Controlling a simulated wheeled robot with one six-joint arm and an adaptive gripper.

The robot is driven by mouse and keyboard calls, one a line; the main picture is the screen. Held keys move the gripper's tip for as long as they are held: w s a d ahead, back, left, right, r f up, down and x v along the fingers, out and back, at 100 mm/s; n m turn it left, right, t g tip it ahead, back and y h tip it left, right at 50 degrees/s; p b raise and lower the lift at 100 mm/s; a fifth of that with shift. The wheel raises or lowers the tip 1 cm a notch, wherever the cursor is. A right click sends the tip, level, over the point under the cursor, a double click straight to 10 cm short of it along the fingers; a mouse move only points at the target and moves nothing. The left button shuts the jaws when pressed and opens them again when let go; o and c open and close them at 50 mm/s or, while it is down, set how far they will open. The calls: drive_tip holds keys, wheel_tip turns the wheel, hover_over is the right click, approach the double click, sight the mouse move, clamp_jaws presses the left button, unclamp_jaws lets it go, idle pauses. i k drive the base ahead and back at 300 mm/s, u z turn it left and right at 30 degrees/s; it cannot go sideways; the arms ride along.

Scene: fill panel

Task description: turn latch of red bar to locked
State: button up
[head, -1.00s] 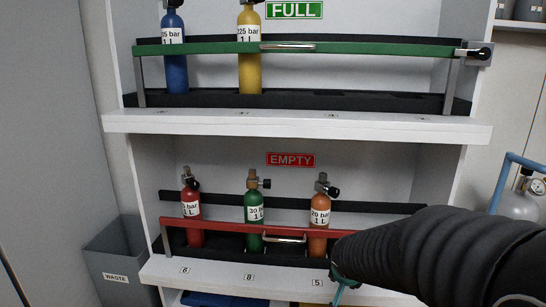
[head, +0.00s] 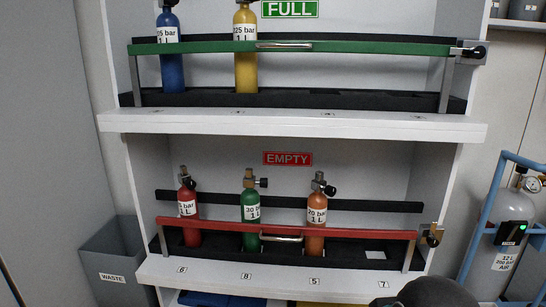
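The red bar (head: 350,233) runs across the front of the lower EMPTY shelf, in front of the cylinders. Its latch (head: 431,235) sits at the bar's right end, a small plate with a dark knob; which way it is turned is too small to tell surely. In the head view, only a dark rounded part of my arm shows at the bottom right, below the shelf. My gripper's fingers are not visible, and nothing of mine touches the latch in view.
Red (head: 189,208), green (head: 251,205) and orange (head: 316,215) cylinders stand behind the red bar. The green bar (head: 370,48) above has its own latch (head: 470,52). A blue-framed trolley (head: 486,225) with a grey cylinder stands at right, a waste bin (head: 112,262) at left.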

sight(432, 241)
drive_tip(key=u, duration=1.3)
drive_tip(key=i, duration=0.65)
drive_tip(key=z, duration=2.2)
